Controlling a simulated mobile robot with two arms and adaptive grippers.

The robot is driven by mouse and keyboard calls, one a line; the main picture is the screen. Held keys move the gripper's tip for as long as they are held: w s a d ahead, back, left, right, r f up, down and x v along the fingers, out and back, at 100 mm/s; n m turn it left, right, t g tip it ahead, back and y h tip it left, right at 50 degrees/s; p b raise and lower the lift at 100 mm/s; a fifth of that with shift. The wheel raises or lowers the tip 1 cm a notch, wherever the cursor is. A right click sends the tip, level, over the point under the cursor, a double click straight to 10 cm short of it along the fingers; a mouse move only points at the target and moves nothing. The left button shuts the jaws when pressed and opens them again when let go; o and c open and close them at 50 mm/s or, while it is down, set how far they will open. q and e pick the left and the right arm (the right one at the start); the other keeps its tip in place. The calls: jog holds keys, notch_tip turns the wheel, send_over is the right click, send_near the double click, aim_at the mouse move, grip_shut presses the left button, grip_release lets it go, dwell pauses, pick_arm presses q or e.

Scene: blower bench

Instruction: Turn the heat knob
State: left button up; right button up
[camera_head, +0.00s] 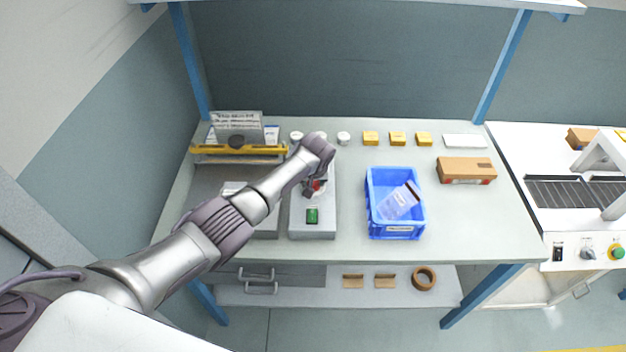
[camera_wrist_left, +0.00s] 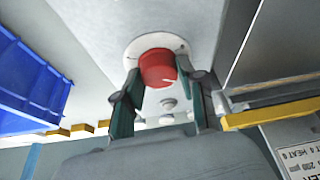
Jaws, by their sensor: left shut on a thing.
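A red round knob (camera_wrist_left: 157,68) on a white disc (camera_wrist_left: 128,60) shows close up in the left wrist view. It sits on a grey box (camera_head: 313,232), which also carries a green button (camera_head: 313,216). In the head view the red knob (camera_head: 317,186) is partly hidden by my left arm. My left gripper (camera_wrist_left: 158,78) has one finger on each side of the red knob and is shut on it. I cannot read any marking on the knob. My right gripper is in neither view.
A blue crate (camera_head: 371,208) with a labelled packet stands right of the grey box. A yellow-barred device (camera_head: 238,150) with a sign stands behind left. Small white round items (camera_head: 344,138) and yellow boxes (camera_head: 397,139) line the back. A cardboard box (camera_head: 466,170) lies farther right.

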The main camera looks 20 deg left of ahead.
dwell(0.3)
pick_arm(q)
jog(key=o, duration=1.1)
jog(key=shift+o, duration=0.2)
jog(key=v, duration=1.2)
jog(key=shift+d+f, duration=0.1)
jog(key=shift+d, duration=0.05)
